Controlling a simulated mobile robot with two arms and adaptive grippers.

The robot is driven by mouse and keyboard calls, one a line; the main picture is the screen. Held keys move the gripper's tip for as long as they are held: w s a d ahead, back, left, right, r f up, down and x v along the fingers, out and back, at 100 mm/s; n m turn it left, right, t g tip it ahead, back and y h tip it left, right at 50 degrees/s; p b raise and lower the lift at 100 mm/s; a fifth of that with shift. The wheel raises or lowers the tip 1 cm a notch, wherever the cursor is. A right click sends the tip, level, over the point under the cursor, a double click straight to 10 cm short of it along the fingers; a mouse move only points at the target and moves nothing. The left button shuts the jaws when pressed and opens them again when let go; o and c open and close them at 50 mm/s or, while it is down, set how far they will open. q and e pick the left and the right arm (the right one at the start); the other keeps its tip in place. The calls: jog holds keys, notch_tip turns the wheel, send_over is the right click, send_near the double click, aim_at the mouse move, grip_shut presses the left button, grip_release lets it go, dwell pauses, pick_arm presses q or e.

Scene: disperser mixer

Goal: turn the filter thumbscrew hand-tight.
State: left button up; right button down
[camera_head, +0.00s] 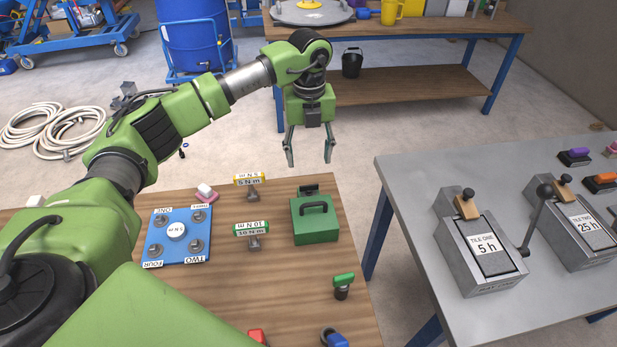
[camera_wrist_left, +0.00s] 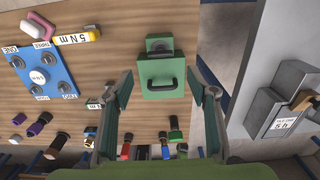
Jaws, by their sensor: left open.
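My left gripper (camera_head: 309,160) is open and empty, fingers pointing down, above and beyond the far edge of the wooden table. In the left wrist view its two fingers (camera_wrist_left: 161,88) stand apart, framing the green box. The green box (camera_head: 316,232) with a dark handle sits near the table's far right corner; it also shows in the left wrist view (camera_wrist_left: 158,97). A small grey knob-like part (camera_wrist_left: 158,45) stands at its far side; I cannot tell whether this is the filter thumbscrew. No part is clearly marked as the filter. My right gripper is not in view.
A blue plate (camera_head: 160,250) with several numbered posts lies on the wooden table (camera_head: 300,290). Tools labelled 5 N m (camera_head: 249,180) and 10 N m (camera_head: 251,229) stand between plate and box. A grey table (camera_head: 420,190) with lever-handled tile units (camera_head: 485,255) stands right, across a gap.

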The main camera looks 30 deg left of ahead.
aim_at(309, 185)
pick_arm(q)
notch_tip(309, 185, down, 9)
jog(key=shift+f+p, duration=0.1)
jog(key=shift+p, duration=0.8)
jog(key=shift+f, duration=0.4)
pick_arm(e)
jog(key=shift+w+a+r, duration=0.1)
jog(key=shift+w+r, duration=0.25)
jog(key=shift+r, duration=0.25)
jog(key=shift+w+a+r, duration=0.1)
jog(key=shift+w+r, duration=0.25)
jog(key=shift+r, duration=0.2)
pick_arm(q)
jog(key=shift+w, duration=0.1)
jog(key=shift+c, duration=0.4)
jog(key=c, duration=1)
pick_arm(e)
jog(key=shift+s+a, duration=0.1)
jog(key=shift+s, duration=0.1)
